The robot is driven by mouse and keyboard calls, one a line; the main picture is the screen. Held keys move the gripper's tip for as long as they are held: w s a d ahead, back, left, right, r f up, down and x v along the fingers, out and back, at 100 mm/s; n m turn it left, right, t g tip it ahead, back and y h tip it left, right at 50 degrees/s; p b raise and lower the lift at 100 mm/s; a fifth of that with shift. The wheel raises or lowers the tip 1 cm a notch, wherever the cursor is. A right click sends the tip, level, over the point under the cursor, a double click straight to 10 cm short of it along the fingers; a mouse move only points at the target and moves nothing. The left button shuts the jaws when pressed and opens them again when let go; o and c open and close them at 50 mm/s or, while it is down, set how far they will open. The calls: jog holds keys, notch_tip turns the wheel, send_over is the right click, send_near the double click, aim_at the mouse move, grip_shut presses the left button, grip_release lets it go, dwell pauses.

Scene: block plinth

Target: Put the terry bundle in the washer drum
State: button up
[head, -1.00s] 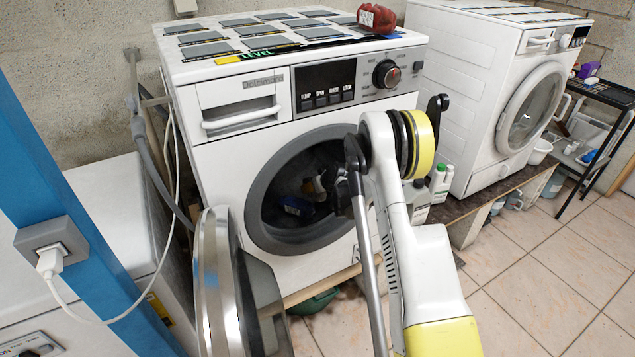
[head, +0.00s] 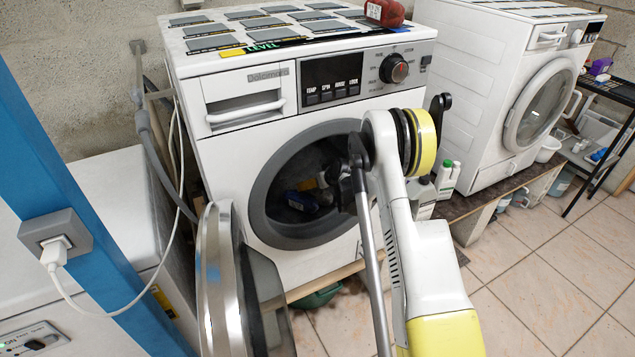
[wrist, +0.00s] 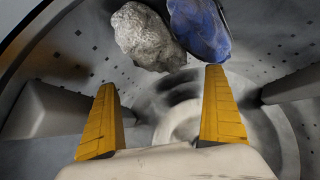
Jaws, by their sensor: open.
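The washer's round opening (head: 258,205) is uncovered in the head view, with its door (head: 222,285) swung open to the left. My gripper (wrist: 161,80) is inside the drum (wrist: 60,70), its two yellow fingers spread apart with nothing between them. A rumpled grey-white cloth bundle (wrist: 146,36) and a blue bundle (wrist: 200,28) lie side by side beyond the fingertips in the wrist view. The blue bundle also shows inside the opening in the head view (head: 302,201). I cannot tell which is the terry bundle. My arm hides the opening's right side.
A red object (head: 385,12) sits on the washer's top. A second washer (head: 480,90) stands to the right, with bottles (head: 447,178) between the machines. A blue post (head: 85,220) stands at left. Tiled floor (head: 540,280) is clear at right. Drum paddles (wrist: 45,110) flank my fingers.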

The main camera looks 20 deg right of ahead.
jog(key=shift+p+v, duration=0.85)
jog(key=shift+v, duration=2.7)
